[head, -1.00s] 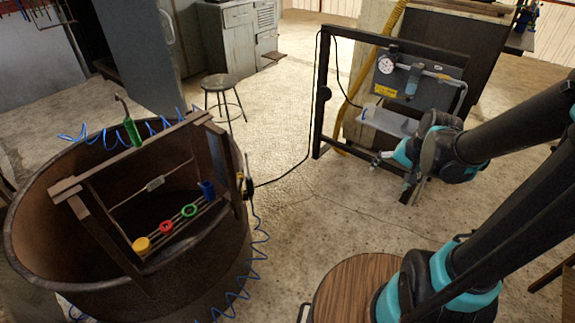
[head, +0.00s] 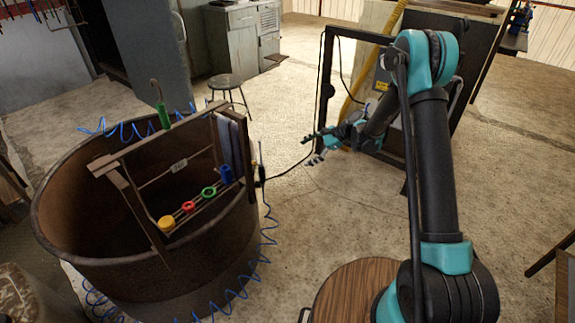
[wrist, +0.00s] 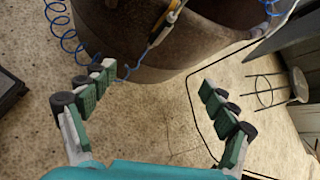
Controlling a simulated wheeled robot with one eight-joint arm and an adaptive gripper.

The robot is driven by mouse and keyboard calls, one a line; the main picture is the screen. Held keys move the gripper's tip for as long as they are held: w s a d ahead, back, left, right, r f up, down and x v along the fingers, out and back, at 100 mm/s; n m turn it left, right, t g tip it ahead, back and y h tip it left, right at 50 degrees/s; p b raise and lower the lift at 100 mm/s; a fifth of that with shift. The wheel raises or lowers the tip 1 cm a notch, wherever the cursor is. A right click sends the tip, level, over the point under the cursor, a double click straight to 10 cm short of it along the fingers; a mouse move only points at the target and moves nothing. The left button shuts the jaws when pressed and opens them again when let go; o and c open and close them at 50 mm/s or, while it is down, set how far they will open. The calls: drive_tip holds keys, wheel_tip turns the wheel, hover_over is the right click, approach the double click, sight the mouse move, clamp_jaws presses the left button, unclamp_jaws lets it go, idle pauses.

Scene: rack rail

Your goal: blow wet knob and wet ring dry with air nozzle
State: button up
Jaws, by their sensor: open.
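My gripper (head: 313,150) is open and empty, in the air right of the rusty drum. In the wrist view its spread fingers (wrist: 158,78) face the drum's outer wall. Across the drum, a rack holds a yellow knob-like piece (head: 166,223), a red ring (head: 188,206), a green ring (head: 209,191) and a blue cup-like piece (head: 226,174). I cannot tell which are wet. A yellow-and-black tool (wrist: 170,18), perhaps the air nozzle, hangs on the drum's outside by a blue coiled hose. A green-handled hooked tool (head: 163,114) stands at the rack's top bar.
The drum (head: 75,245) fills the left. A blue coiled hose (head: 268,235) trails down its side. A stool (head: 230,88) and grey cabinet (head: 240,40) stand behind. A black frame (head: 325,90) stands beyond my arm. Floor between drum and frame is mostly clear.

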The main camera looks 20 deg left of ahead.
sight(264, 167)
drive_tip(key=shift+s+a+f+m+g+y, duration=0.35)
drive_tip(key=shift+s+a+f, duration=0.25)
drive_tip(key=shift+a+f, duration=2.15)
drive_tip(key=shift+s+a+f+m+g+y, duration=0.25)
drive_tip(key=shift+s+a+f+m+g, duration=0.3)
drive_tip(key=shift+a+f, duration=2.15)
drive_tip(key=shift+s+a+f+m+g+y, duration=0.25)
drive_tip(key=shift+s+a+f, duration=0.4)
drive_tip(key=shift+a+f, duration=2.1)
drive_tip(key=shift+a+r, duration=1.1)
drive_tip(key=shift+r, duration=0.05)
clamp_jaws()
drive_tip(key=shift+r, duration=0.15)
drive_tip(key=shift+r, duration=1.9)
